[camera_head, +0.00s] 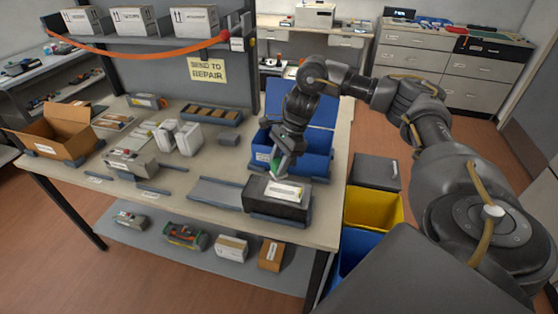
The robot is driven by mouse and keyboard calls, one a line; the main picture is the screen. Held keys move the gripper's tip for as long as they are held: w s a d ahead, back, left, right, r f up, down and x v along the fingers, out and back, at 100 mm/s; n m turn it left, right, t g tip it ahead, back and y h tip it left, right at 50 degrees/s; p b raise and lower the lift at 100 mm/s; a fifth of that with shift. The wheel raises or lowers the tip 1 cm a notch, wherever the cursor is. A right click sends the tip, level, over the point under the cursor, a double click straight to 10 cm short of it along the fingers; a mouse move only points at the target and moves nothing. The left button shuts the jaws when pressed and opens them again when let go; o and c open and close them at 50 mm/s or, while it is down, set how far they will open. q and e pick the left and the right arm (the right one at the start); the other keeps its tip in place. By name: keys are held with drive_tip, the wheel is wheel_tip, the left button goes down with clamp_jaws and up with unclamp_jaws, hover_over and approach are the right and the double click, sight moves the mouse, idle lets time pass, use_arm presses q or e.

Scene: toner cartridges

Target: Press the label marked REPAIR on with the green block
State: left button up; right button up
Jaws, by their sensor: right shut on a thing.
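My right gripper (279,158) points down above the workbench and is shut on a small green block (275,169). The block is just above the far left part of a black box (270,208), close to a white label (285,192) on the box's top. I cannot tell whether the block touches the label or box. The label's print is too small to read. The black box sits at the front right of the bench, at the end of a grey tray (215,193). My left gripper is not in view.
An open blue bin (318,160) stands right behind the gripper. A "SEND TO REPAIR" sign (206,70) hangs on the back panel. An open cardboard box (62,136), white packages (188,139) and a grey device (128,163) occupy the bench's left. Yellow (374,208) and blue bins stand right of it.

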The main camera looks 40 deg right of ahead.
drive_tip(key=shift+f+b, duration=2.05)
drive_tip(key=shift+f, duration=1)
drive_tip(key=shift+s+f+b, duration=0.1)
drive_tip(key=shift+f+b, duration=0.45)
drive_tip(key=shift+f, duration=0.1)
drive_tip(key=shift+r+p, duration=0.65)
drive_tip(key=shift+r, duration=0.15)
drive_tip(key=shift+r+p, duration=1.8)
drive_tip(key=shift+r, duration=1)
